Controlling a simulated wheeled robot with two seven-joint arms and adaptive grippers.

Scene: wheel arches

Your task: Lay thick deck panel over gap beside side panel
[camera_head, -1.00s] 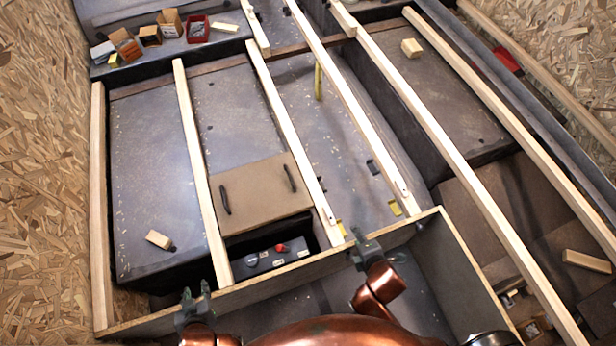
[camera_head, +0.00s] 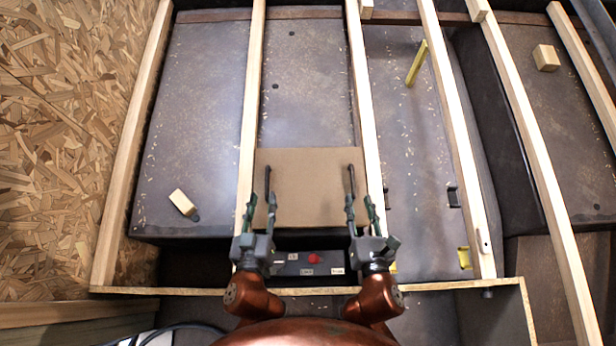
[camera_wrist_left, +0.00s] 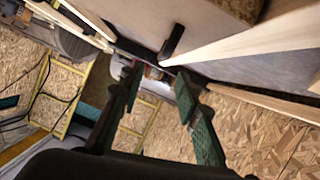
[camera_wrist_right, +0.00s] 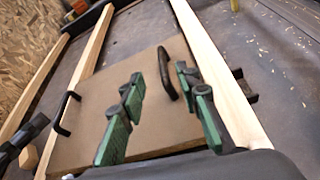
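The deck panel (camera_head: 308,200) is a brown board with two black handles, lying between two pale wooden rails. A dark open gap with a box (camera_head: 318,264) with a red knob is at its near edge. My left gripper (camera_head: 260,205) is open near the left handle (camera_head: 267,182); in the left wrist view a handle (camera_wrist_left: 172,42) lies ahead of its fingertips. My right gripper (camera_head: 359,205) is open near the right handle (camera_head: 351,178); in the right wrist view that handle (camera_wrist_right: 167,75) shows close to the fingertips. I cannot tell which board is the side panel.
Long pale rails (camera_head: 457,135) run front to back over grey panels (camera_head: 195,120). A low board edge (camera_head: 180,291) crosses in front. Small wood blocks (camera_head: 183,202) and (camera_head: 546,57) lie on the grey panels. A chipboard wall (camera_head: 70,130) is at left.

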